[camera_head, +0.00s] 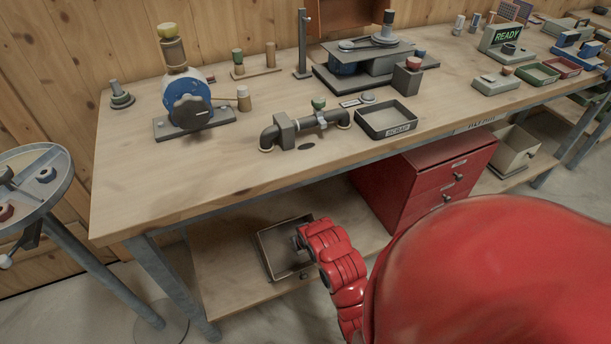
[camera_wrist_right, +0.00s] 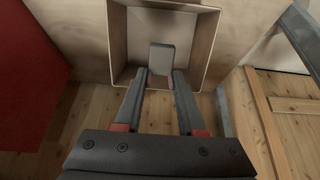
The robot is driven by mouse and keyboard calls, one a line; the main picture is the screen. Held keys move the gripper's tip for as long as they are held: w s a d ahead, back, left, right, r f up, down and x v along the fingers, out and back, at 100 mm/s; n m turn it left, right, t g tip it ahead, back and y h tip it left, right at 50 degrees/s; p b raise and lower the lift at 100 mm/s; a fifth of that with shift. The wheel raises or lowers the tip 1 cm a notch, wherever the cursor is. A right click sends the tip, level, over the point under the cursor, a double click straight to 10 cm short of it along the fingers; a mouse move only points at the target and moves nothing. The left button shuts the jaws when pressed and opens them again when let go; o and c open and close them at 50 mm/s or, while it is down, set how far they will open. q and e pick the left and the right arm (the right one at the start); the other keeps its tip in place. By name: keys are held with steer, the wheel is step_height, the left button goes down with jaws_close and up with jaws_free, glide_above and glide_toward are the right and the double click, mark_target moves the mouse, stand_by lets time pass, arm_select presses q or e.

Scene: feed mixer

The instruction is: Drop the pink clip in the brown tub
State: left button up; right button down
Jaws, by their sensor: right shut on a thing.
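The brown tub (camera_head: 262,252) is an open square box on the low shelf under the bench; it also shows in the right wrist view (camera_wrist_right: 205,42). My right gripper (camera_head: 298,240) is over the tub opening, pointing down. In the right wrist view its two fingers (camera_wrist_right: 162,74) close on a plain grey block-like piece (camera_wrist_right: 162,57) at their tips. The piece appears against the tub's inside; I cannot tell its height above the floor of the tub. My left gripper is out of view.
A red drawer cabinet (camera_head: 425,185) stands to the right of the tub on the low shelf. The bench top (camera_head: 215,160) lies above and behind, with a scrap tray (camera_head: 386,122) and a pipe (camera_head: 300,127). A metal table leg (camera_head: 170,285) is left of the tub.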

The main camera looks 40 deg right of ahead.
steer(key=w+d+f+b, duration=0.1)
steer(key=w+f, duration=0.1)
steer(key=w, duration=0.4)
steer(key=shift+d+f+b, duration=0.15)
steer(key=shift+d+b, duration=0.05)
steer(key=shift+b, duration=0.1)
steer(key=shift+c, duration=2.1)
jaws_free()
steer(key=p+v, duration=0.8)
steer(key=v, duration=0.9)
steer(key=shift+s+r+p, duration=0.15)
steer(key=shift+r+p, duration=0.05)
steer(key=shift+p, duration=0.2)
